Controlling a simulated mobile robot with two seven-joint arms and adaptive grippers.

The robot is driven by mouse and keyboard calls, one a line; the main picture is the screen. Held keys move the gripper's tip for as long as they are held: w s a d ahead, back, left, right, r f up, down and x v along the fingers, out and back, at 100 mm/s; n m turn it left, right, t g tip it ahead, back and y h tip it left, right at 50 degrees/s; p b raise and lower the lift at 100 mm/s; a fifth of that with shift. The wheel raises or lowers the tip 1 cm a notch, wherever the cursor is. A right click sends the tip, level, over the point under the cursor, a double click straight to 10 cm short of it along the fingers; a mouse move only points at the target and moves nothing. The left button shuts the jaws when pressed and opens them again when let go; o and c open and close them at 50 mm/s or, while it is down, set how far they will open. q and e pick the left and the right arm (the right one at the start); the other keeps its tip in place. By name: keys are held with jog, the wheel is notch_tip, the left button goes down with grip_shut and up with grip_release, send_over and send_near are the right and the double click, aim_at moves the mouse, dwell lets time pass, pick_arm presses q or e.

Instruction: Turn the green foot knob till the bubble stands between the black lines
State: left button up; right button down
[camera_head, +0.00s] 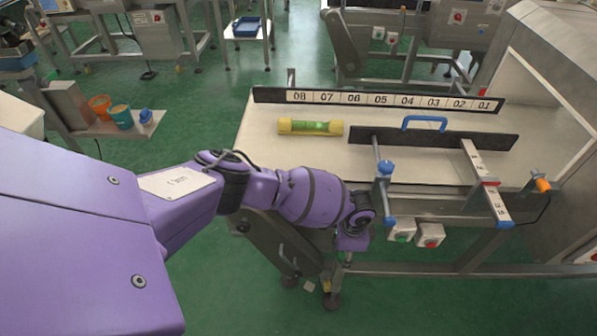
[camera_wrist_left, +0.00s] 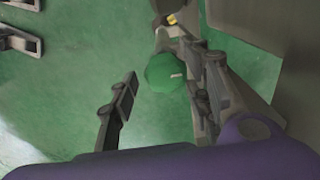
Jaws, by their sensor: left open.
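The green foot knob (camera_wrist_left: 163,73) shows in the left wrist view, round, with a small pale mark on its right side. My left gripper (camera_wrist_left: 160,88) is open, with one dark finger left of the knob and the other close to its right edge. I cannot tell whether that finger touches it. In the head view my purple left arm reaches down at the conveyor's front; its fingers and the knob are hidden there. A yellow spirit level (camera_head: 291,126) with a bright green vial lies on the belt. Its bubble and black lines are too small to place. My right gripper is not in view.
The conveyor bed (camera_head: 262,155) carries a numbered black rail (camera_head: 380,100), a second black rail (camera_head: 440,138) and a blue handle (camera_head: 424,121). Switch boxes (camera_head: 429,234) hang at its front. Dark feet stand on open green floor. A side shelf (camera_head: 105,127) holds cups.

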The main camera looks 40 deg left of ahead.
pick_arm(q)
jog(key=shift+w+r, duration=0.1)
jog(key=shift+w, duration=0.05)
jog(key=c, duration=1)
jog(key=shift+s+m, duration=0.25)
jog(key=shift+m, duration=1.35)
jog(key=o, duration=1)
jog(key=shift+s, duration=0.1)
jog(key=shift+w, duration=0.2)
jog(key=shift+r, duration=0.25)
notch_tip(320, 180, up, 7)
jog(key=shift+f, duration=0.1)
